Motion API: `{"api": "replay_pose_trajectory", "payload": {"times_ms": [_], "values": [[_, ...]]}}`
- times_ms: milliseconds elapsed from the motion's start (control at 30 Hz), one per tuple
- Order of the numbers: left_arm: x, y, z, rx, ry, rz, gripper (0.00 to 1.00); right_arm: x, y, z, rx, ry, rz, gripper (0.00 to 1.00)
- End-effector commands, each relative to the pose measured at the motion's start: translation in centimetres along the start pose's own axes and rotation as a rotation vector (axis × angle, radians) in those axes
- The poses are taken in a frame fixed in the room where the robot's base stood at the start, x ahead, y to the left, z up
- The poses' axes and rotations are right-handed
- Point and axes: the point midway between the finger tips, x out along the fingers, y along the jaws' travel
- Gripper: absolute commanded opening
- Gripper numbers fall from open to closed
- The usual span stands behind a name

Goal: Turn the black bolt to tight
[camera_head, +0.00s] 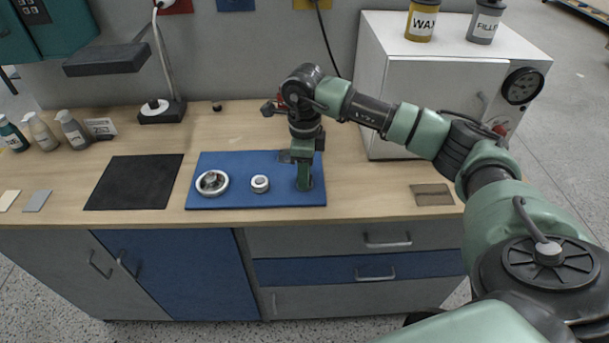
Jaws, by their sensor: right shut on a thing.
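My right gripper (304,184) points straight down at the right part of the blue mat (240,166). It is shut on a small dark piece at the mat surface, which I take to be the black bolt. The fingers hide nearly all of it, so its turn and seating cannot be seen. On the same mat, to the left, are a silver ring-shaped part (212,183) and a smaller pale round part (260,183). A grey flat piece (284,156) shows behind the gripper. My left gripper is out of view.
A black mat (135,182) lies left of the blue one. A lamp (162,109) and a small dark cylinder (217,106) stand behind. A white cabinet (425,100) with a gauge stands right. Spray bottles (74,130) are far left.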

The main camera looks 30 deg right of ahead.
Motion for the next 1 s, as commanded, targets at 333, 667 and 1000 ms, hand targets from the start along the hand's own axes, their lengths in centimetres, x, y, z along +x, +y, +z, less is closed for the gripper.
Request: {"api": "replay_pose_trajectory", "payload": {"times_ms": [333, 667, 1000], "values": [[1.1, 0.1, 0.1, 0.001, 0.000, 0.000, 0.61, 0.0, -0.1, 0.0, 0.328, -0.003, -0.002, 0.00], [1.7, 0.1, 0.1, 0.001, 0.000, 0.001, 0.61, -0.1, -0.2, 0.0, 0.642, -0.004, -0.002, 0.00], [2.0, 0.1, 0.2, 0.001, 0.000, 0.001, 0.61, -0.2, -0.2, 0.0, 0.965, -0.004, -0.002, 0.00]]}}
